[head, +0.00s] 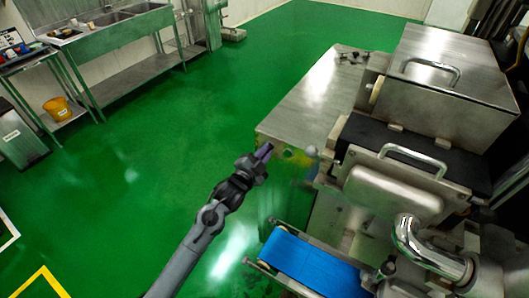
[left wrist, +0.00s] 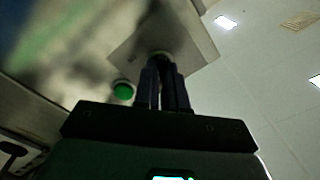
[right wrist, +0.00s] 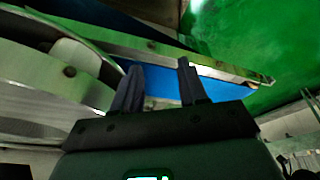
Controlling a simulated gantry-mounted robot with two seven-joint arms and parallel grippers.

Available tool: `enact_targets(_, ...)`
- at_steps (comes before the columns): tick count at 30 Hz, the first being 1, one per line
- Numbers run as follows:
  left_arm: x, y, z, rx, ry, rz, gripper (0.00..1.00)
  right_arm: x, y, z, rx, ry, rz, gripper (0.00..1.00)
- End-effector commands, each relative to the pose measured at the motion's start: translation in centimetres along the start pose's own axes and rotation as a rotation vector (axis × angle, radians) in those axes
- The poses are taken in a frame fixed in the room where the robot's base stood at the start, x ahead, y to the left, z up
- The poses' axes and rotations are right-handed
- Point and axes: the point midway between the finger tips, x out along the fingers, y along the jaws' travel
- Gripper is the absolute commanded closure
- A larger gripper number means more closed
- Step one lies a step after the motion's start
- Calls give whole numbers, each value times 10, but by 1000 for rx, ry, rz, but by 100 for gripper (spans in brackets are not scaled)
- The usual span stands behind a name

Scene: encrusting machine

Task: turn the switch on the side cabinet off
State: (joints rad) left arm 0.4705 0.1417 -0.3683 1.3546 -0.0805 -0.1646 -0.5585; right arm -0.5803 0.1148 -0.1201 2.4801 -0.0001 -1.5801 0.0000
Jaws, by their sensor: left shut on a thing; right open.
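The steel side cabinet (head: 318,95) stands in the middle of the head view. My left gripper (head: 264,152) is at its near end face. In the left wrist view, my left gripper (left wrist: 163,68) has its fingers close together on a small dark switch (left wrist: 160,56) on a pale square plate (left wrist: 188,38). The fingers hide most of the switch, so I cannot tell its setting. A green round button (left wrist: 122,91) is beside the fingers. My right gripper (right wrist: 158,75) is open, with nothing between its fingers, by the blue conveyor belt.
The blue belt (head: 310,262) juts out below the cabinet. The steel machine (head: 400,185) with handles and a curved pipe fills the right. Green floor (head: 150,160) is clear to the left. A sink bench (head: 105,30) and a yellow bucket (head: 57,108) are farther back.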

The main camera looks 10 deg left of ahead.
Motion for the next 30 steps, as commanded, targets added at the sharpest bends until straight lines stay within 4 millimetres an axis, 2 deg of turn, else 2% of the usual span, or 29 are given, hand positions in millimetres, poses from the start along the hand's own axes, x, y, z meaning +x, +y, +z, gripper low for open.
enact_targets(5,0,0,0,-2,1,0,100,0,1,0,-4,-1,3,57)
enact_targets(6,0,0,0,-2,1,0,86,0,1,0,-5,-1,4,57)
enact_targets(11,0,0,0,-1,0,0,64,0,2,1,-9,-2,7,57)
enact_targets(23,-6,0,0,0,0,0,64,0,2,0,-7,-1,6,57)
enact_targets(30,-37,0,1,2,-2,1,64,-3,1,-1,-3,-1,2,57)
